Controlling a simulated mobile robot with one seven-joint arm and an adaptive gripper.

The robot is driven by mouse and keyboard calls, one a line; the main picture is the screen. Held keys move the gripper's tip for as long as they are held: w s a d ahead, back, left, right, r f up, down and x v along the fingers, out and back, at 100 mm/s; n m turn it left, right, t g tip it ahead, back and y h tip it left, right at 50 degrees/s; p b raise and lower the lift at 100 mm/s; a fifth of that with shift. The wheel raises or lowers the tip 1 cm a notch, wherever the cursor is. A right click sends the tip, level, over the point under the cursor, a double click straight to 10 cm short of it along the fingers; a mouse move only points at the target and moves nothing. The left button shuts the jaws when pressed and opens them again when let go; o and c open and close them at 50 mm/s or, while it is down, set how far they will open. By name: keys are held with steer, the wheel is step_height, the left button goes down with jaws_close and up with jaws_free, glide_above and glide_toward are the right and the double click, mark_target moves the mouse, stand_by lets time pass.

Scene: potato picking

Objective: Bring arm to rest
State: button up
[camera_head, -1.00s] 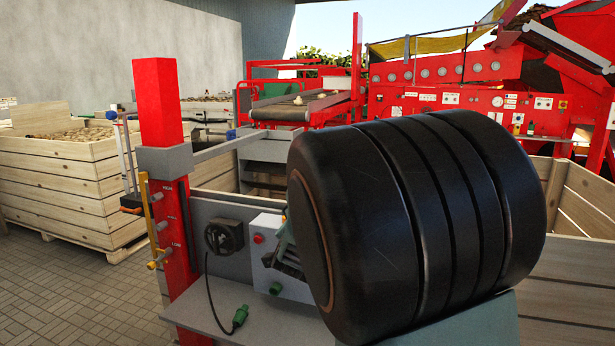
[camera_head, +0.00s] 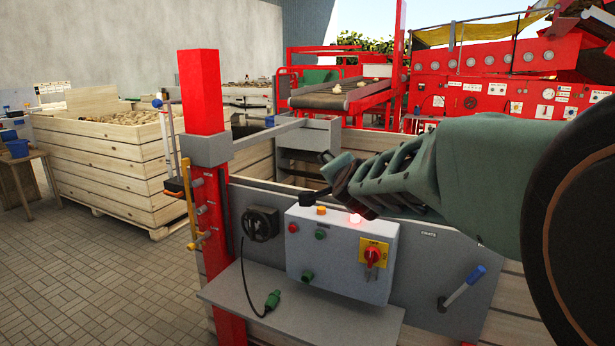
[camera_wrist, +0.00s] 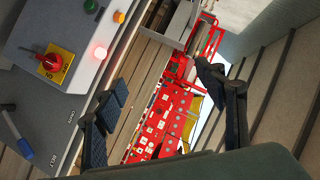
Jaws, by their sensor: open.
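My gripper (camera_head: 335,187) is at the end of my green-grey arm, in front of the wooden crate and just above the control box in the head view. In the wrist view my gripper (camera_wrist: 160,100) shows its two dark fingers spread wide with nothing between them. The white control box (camera_head: 325,245) carries a red rotary switch on a yellow plate (camera_head: 373,255), several coloured buttons and a lit red lamp (camera_head: 355,219). The same box (camera_wrist: 75,18) is at the upper left of the wrist view, close beside one finger.
A red post (camera_head: 201,95) stands left of the panel, and a grey shelf (camera_head: 300,315) juts out below the box. A blue-handled lever (camera_head: 462,289) is at the right. A potato-filled wooden crate (camera_head: 105,175) stands at the left. The paved floor (camera_head: 100,285) in front is clear.

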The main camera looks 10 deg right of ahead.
steer(key=s+a+f+n+g+y+p, duration=0.2)
steer(key=s+n+g, duration=0.15)
steer(key=s, duration=0.75)
steer(key=s+a+f+n+g+y+p, duration=0.2)
steer(key=s+n, duration=0.3)
steer(key=s, duration=0.5)
steer(key=s+d+f+n+g+h, duration=0.1)
steer(key=s+f, duration=0.1)
steer(key=s, duration=0.5)
steer(key=s+d+f+n+g+h+p, duration=0.1)
steer(key=s+d+f+n+g+h, duration=0.1)
steer(key=s, duration=0.6)
steer(key=shift+d+f, duration=0.3)
steer(key=shift+f, duration=0.35)
